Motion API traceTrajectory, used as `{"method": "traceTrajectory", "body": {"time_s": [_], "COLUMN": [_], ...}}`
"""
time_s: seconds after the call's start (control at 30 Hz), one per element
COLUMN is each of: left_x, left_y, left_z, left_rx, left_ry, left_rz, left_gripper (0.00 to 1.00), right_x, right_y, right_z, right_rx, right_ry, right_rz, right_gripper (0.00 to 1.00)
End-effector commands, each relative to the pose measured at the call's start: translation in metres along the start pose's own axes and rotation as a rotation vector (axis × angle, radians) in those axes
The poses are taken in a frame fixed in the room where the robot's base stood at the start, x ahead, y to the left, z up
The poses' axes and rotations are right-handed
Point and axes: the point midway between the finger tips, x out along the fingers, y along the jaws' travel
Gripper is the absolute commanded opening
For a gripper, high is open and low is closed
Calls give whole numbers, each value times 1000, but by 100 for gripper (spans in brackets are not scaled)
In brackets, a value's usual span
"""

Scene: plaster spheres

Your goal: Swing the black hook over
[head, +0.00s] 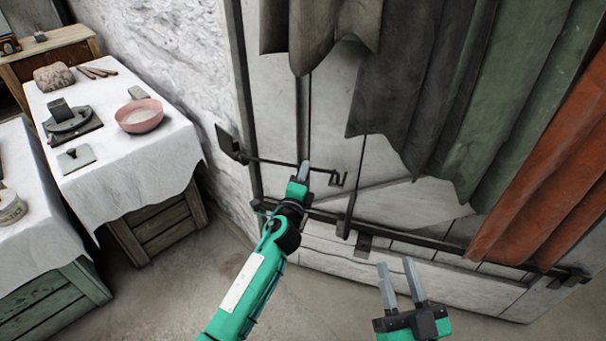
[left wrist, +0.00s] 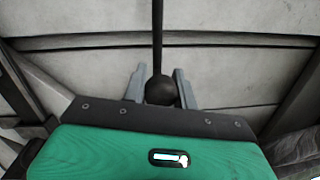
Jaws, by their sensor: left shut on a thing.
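The black hook (head: 268,161) is a thin dark rod running from a plate on the wall at the left to a bent end at the right, in front of pale panels. My left gripper (head: 304,171) is at the rod, towards its bent end. In the left wrist view, its two grey fingers (left wrist: 159,88) are closed around a round dark knob (left wrist: 160,91), with a dark rod (left wrist: 157,38) running up from it. The bent end does not show there. My right gripper (head: 402,284) is open and empty, low and to the right, apart from the hook.
Grey, green and orange cloths (head: 410,85) hang at the right above a dark rail (head: 405,236). At the left, a white-covered table (head: 160,165) bears a pink bowl (head: 139,116) and tools. Bare floor (head: 185,285) lies between.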

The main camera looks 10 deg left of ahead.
Motion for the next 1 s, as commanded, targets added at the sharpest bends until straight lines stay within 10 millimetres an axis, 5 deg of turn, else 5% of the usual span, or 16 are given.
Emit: {"method": "traceTrajectory", "body": {"time_s": [0.43, 0.47, 0.57, 1.0], "left_x": [-1, -1, -1, -11], "left_y": [4, 4, 4, 3], "left_z": [-1, -1, -1, 0], "left_rx": [11, 11, 10, 8], "left_ry": [1, 2, 1, 1], "left_rz": [4, 4, 4, 4], "left_gripper": [0, 30, 49, 49], "right_x": [1, 1, 1, 2], "right_y": [1, 1, 1, 1], "right_z": [-4, -4, -4, -2], "right_rx": [-4, -4, -4, -2], "right_ry": [21, 21, 20, 2], "right_rz": [0, 0, 0, 0], "right_gripper": [34, 34, 34, 34]}}
